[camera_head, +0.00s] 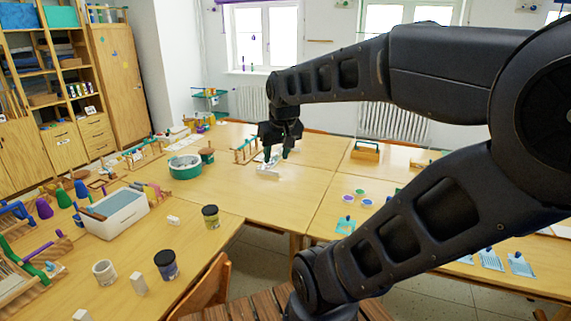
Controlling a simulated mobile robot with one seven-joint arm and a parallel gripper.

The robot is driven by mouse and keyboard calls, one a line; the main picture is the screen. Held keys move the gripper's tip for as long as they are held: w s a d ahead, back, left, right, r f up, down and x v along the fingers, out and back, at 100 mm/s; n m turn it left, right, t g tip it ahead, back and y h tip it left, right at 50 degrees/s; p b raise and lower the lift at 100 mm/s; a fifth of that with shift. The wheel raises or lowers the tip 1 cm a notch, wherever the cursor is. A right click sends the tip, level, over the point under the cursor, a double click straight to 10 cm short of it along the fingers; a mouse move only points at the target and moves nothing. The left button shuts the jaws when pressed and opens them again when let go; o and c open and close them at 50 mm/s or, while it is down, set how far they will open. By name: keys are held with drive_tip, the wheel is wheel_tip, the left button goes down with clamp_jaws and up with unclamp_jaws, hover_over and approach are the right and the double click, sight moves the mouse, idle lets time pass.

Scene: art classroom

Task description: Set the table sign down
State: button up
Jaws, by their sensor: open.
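A small white table sign (268,172) stands on the wooden table (230,190) in the middle of the picture. My gripper (274,158) is directly above it, pointing down. Its dark fingers are open, around or just over the sign's upper part. The sign's base appears to rest on the table top. The fingers and wrist hide part of the sign, so I cannot tell whether a finger touches it.
A round green-rimmed bowl (185,167) stands left of the sign. A wooden rack (245,151) stands close behind. Jars (211,217) and a white tub (113,212) stand at the front left.

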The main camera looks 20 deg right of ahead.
drive_tip(key=shift+m, duration=0.3)
drive_tip(key=shift+s+d+f, duration=0.15)
drive_tip(key=shift+s+f, duration=0.1)
drive_tip(key=shift+s, duration=0.45)
drive_tip(key=shift+s+d+f, duration=0.15)
drive_tip(key=shift+s+f, duration=0.1)
drive_tip(key=shift+s, duration=0.45)
drive_tip(key=shift+s+d+f, duration=0.15)
drive_tip(key=shift+s+f, duration=0.1)
drive_tip(key=shift+s, duration=0.45)
